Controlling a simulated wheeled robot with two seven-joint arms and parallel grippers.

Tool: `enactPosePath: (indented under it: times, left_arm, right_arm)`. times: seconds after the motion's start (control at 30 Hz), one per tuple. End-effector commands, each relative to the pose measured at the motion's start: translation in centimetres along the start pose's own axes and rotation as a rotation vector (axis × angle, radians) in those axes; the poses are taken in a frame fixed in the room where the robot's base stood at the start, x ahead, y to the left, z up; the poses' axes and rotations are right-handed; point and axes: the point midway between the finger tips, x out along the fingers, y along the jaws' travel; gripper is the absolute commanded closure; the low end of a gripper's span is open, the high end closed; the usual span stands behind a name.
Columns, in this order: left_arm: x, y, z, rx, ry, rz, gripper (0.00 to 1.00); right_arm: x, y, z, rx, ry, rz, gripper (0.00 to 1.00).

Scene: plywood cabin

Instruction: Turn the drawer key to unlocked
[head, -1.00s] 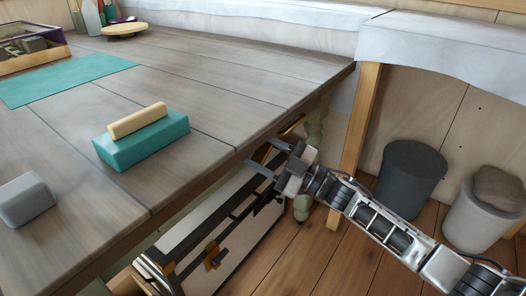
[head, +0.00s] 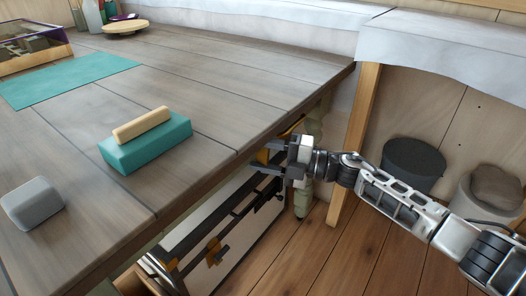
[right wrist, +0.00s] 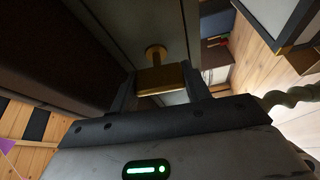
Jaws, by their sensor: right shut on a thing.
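The brass drawer key (right wrist: 160,79) shows in the right wrist view, its flat block-like bow between my fingers and its round stem behind, against a pale panel under the tabletop. My right gripper (right wrist: 160,90) is shut on the bow, one finger on each side. In the head view my right gripper (head: 267,157) is at the table's right edge, fingers pointing left under the tabletop; the key is hidden there. I cannot tell the key's turn angle against any lock mark. My left gripper is not in view.
The wooden table (head: 225,105) carries a teal block with a cream bar (head: 146,142), a grey block (head: 33,203) and a teal mat (head: 70,82). A pale cabinet with dark edges (head: 240,240) stands below. Dark (head: 413,168) and light bins (head: 485,195) stand at right.

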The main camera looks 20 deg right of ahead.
Motion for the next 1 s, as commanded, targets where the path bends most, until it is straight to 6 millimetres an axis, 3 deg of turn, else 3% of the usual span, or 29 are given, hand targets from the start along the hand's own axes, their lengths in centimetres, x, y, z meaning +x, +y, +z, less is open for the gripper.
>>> enactPosePath:
  times: [0.3, 0.8, 0.83, 0.87, 0.9, 1.0]
  left_arm:
    - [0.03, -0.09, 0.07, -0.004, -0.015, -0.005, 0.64]
    - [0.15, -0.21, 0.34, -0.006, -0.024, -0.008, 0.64]
    - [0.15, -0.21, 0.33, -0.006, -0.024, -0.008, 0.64]
    - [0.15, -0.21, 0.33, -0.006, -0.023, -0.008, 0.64]
    - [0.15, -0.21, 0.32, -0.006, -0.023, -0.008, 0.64]
    - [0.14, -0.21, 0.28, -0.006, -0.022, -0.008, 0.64]
  right_arm:
    - [-0.02, -0.05, 0.04, -0.094, -0.002, -0.04, 0.76]
    - [-0.02, -0.1, 0.04, -0.109, -0.002, -0.046, 0.76]
    - [-0.02, -0.1, 0.04, -0.109, -0.002, -0.046, 0.44]
    - [-0.02, -0.1, 0.04, -0.109, -0.002, -0.046, 0.36]
    - [-0.02, -0.09, 0.04, -0.108, -0.002, -0.045, 0.31]
    - [-0.02, -0.08, 0.04, -0.107, -0.002, -0.045, 0.31]
